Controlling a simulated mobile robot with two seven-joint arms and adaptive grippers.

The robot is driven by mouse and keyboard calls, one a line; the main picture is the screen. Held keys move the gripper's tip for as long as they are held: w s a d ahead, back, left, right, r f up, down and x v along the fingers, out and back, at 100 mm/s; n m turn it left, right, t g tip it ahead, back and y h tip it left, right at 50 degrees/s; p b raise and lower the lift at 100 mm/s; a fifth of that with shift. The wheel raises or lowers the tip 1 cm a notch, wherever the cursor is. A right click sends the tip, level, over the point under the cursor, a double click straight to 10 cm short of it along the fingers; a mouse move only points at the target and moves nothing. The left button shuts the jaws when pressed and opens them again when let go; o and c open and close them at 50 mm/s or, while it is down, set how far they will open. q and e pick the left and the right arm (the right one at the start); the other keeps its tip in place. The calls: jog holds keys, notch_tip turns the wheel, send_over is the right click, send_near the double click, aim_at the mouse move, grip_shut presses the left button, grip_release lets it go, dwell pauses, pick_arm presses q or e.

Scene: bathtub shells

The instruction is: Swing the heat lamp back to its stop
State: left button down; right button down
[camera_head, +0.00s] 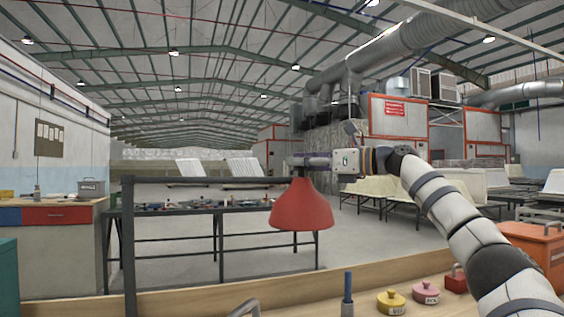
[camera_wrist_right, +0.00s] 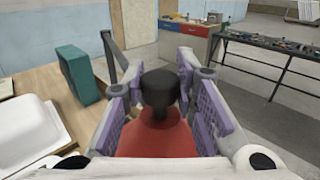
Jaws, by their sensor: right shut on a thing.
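The heat lamp has a red conical shade (camera_head: 301,207) that hangs from a dark horizontal arm (camera_head: 205,180). That arm runs left to an upright dark post (camera_head: 128,250). My right gripper (camera_head: 297,160) comes in from the right at the top of the shade. In the right wrist view, its purple-padded fingers are shut on the dark neck (camera_wrist_right: 159,92) of the lamp, with the red shade (camera_wrist_right: 157,138) below. The lamp's stop cannot be made out. My left gripper is not in view.
A wooden bench top (camera_head: 300,300) runs along the front, with a yellow pot (camera_head: 391,302), a pink pot (camera_head: 426,292) and an orange box (camera_head: 537,245) at right. A dark rack table (camera_head: 220,210) with tools stands behind the lamp. A teal box (camera_wrist_right: 80,75) shows in the wrist view.

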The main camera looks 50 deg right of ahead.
jog(key=shift+d+r, duration=0.2)
jog(key=shift+r, duration=0.05)
dwell(0.3)
jog(key=c, duration=1.3)
grip_release()
jog(key=shift+w+f, duration=0.1)
jog(key=shift+c, duration=0.2)
jog(key=shift+o, duration=0.3)
jog(key=shift+w+d+f, duration=0.15)
jog(key=shift+w, duration=0.1)
jog(key=shift+s, duration=0.25)
jog(key=v, duration=1.1)
jog(key=shift+s+d, duration=0.15)
jog(key=shift+s, duration=0.2)
